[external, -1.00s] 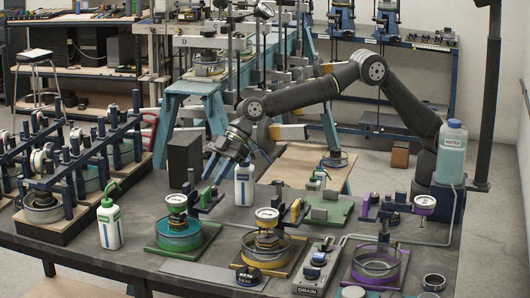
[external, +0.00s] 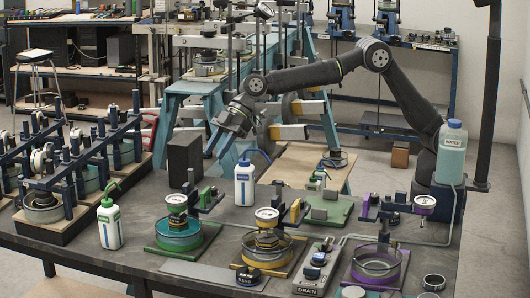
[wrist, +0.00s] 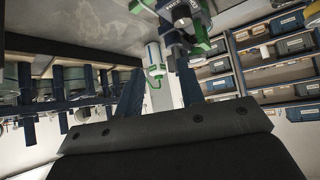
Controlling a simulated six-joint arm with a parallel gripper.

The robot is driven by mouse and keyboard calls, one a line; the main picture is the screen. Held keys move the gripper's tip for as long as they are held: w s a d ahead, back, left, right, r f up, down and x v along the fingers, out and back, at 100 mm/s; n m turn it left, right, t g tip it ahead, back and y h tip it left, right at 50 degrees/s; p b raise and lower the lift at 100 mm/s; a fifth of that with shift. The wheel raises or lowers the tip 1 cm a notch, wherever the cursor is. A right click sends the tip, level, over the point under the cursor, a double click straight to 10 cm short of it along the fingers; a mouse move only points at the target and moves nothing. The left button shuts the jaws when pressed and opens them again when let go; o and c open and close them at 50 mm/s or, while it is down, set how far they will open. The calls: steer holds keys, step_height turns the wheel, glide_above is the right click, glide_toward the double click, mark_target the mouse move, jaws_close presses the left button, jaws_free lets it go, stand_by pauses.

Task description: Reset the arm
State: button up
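My gripper (external: 218,152) hangs in the air above the back edge of the dark bench (external: 135,232), near a dark upright block (external: 185,160) and a white bottle with a blue label (external: 244,185). Its two blue fingers are apart, with nothing held. In the wrist view the fingers of my gripper (wrist: 160,76) also stand apart. Between and beyond them is a white bottle with a green cap (wrist: 155,60), well away from the fingers. My arm bends up high from its base at the right, beside the water container (external: 452,150).
A row of blue lever frames (external: 75,165) stands at the left. Teal (external: 179,235), yellow (external: 268,248) and purple (external: 377,262) gauge stations fill the front. A drain unit (external: 316,268) sits between two stations. The air above the bench is fairly open.

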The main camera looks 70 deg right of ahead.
glide_above(216, 188)
steer(key=d, duration=0.1)
steer(key=f, duration=0.4)
steer(key=shift+w, duration=0.3)
steer(key=f, duration=0.4)
steer(key=shift+s+a+f, duration=0.1)
steer(key=shift+a+f, duration=0.05)
steer(key=shift+a, duration=0.05)
steer(key=shift+m, duration=0.3)
steer(key=shift+s+a+m+t+h, duration=0.1)
steer(key=shift+m+t+h, duration=0.3)
steer(key=shift+m+t, duration=0.2)
steer(key=shift+m+t+h, duration=0.4)
steer(key=shift+m+t, duration=0.2)
steer(key=shift+m, duration=0.3)
steer(key=shift+s+a+m+t+h, duration=0.15)
steer(key=shift+m+t+h, duration=0.5)
steer(key=shift+m, duration=0.55)
steer(key=shift+m+h, duration=0.45)
steer(key=shift+m, duration=0.15)
steer(key=shift+m+t, duration=0.25)
steer(key=shift+m, duration=0.05)
steer(key=shift+s+r, duration=0.25)
steer(key=shift+r, duration=0.2)
